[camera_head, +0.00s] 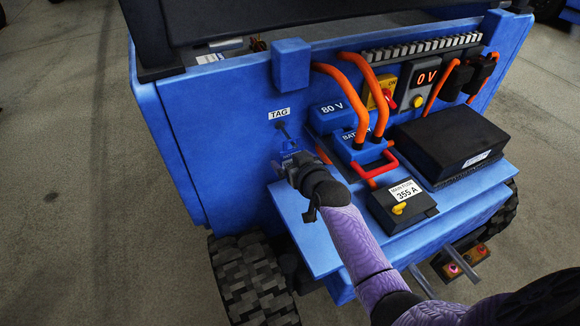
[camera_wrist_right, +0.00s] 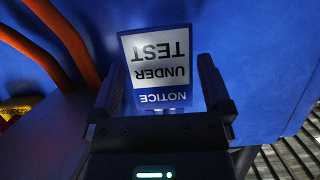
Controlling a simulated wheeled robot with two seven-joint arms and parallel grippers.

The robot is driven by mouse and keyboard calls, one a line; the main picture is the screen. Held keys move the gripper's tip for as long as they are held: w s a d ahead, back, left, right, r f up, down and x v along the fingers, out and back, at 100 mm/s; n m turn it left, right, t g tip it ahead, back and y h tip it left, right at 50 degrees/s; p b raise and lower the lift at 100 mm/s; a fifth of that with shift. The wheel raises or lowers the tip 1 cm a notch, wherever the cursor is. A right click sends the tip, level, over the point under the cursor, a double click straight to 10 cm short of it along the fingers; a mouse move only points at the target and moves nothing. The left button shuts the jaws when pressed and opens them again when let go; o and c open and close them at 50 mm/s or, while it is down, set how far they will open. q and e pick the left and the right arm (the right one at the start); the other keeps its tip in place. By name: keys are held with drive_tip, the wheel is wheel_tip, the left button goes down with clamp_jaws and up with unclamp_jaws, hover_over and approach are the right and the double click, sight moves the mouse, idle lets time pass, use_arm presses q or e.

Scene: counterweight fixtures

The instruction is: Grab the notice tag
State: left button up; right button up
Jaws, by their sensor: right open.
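The notice tag (camera_wrist_right: 158,62) is a white and blue card that reads "NOTICE UNDER TEST", upside down in the right wrist view. It hangs in front of the blue panel. My right gripper (camera_wrist_right: 162,88) is open, with one finger on each side of the tag and a gap on both sides. In the head view my right gripper (camera_head: 288,155) is at the blue panel, just below the white "TAG" label (camera_head: 279,114) and its small hook. It mostly hides the tag there. My left gripper is not in view.
Right of my gripper are a blue battery connector (camera_head: 358,148) with a red handle and orange cables (camera_head: 357,95). A "MAIN FUSE 355 A" box (camera_head: 402,205) and a black box (camera_head: 450,143) sit on the blue shelf. The panel left of the label is clear.

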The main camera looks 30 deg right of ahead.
drive_tip(key=shift+w+f, duration=0.2)
drive_tip(key=shift+w, duration=0.1)
drive_tip(key=shift+r, duration=0.2)
drive_tip(key=c, duration=1)
